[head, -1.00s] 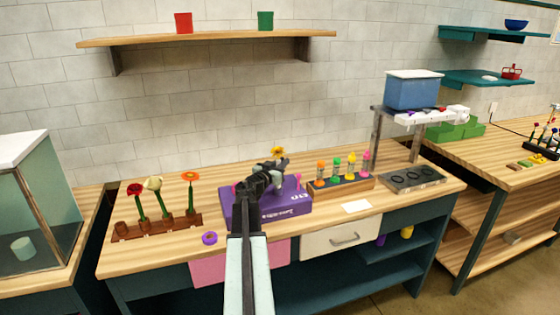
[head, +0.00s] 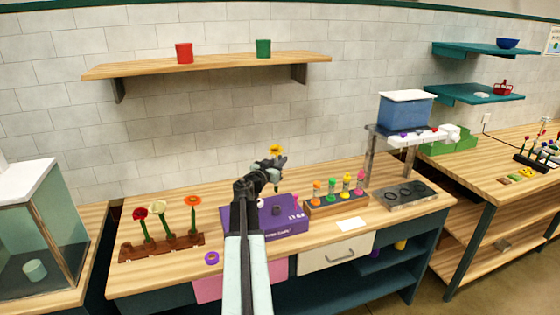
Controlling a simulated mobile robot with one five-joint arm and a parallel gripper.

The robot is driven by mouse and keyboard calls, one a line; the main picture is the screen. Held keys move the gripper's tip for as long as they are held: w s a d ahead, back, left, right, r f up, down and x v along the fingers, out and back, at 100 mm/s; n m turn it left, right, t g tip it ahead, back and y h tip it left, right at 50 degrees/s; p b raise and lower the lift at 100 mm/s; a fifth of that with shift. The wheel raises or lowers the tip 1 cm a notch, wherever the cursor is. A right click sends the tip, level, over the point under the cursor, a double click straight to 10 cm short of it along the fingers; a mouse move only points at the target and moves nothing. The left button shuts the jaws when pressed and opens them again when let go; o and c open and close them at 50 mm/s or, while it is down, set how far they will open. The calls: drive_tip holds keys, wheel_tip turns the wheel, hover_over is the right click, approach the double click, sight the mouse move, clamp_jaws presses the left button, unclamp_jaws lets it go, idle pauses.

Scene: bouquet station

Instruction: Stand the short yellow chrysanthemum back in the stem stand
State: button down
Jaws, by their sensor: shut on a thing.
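The short yellow chrysanthemum (head: 275,149) is in my gripper (head: 274,163), above the purple box. Its yellow bloom shows over the jaws, and a bit of green stem shows below them. My gripper is shut on the stem and covers part of it. The brown stem stand (head: 165,249) is on the bench to the left, well apart from my gripper. A red flower (head: 140,213), a cream flower (head: 157,208) and an orange flower (head: 193,201) stand in it. Its free holes are too small to tell.
The purple box (head: 240,220), with a dark round piece (head: 276,210) on top, lies below my gripper. A purple ring (head: 212,258) lies between box and stand. A rack of coloured bottles (head: 335,203) stands right. A wall shelf (head: 215,65) hangs above.

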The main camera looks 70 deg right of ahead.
sight(280, 147)
drive_tip(key=shift+r+p, duration=2.7)
drive_tip(key=shift+r, duration=0.4)
drive_tip(key=shift+f, duration=0.2)
